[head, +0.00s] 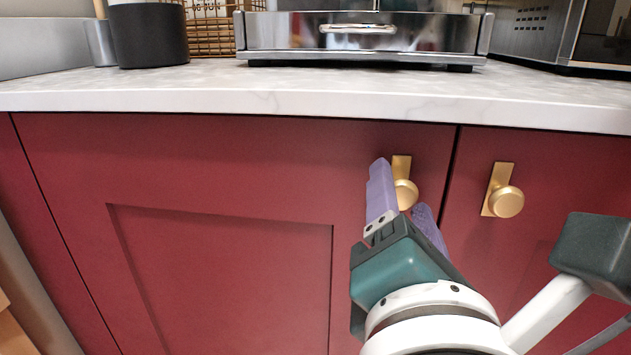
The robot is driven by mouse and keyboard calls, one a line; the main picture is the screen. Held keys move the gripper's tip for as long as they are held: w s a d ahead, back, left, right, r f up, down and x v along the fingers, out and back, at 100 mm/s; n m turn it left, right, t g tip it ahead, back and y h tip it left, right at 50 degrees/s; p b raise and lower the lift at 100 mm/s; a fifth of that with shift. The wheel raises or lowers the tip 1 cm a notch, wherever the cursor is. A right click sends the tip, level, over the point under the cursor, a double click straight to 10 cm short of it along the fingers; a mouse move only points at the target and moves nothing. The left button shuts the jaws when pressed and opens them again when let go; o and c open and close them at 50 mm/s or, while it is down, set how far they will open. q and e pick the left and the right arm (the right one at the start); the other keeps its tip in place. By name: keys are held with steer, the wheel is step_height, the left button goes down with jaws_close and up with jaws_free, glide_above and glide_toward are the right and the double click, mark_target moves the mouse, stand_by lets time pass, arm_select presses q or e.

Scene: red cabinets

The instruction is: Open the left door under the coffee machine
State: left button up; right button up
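The left door (220,265) is a red panel door below the counter, under the coffee machine (360,35); it looks shut. Its brass knob (405,193) sits near the door's upper right corner. My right gripper (402,185) is at this knob with its purple fingers apart, one to the left of the knob and one at its lower right. The fingers partly hide the knob and its plate. I cannot tell whether either finger touches it. My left gripper is not in view.
The right door (570,180) with its own brass knob (508,202) is close beside my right gripper. The pale counter edge (300,103) overhangs above. A black container (148,35), a wicker basket (210,28) and a microwave-like appliance (540,30) stand on the counter.

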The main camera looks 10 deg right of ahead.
jaws_close()
stand_by(1.1)
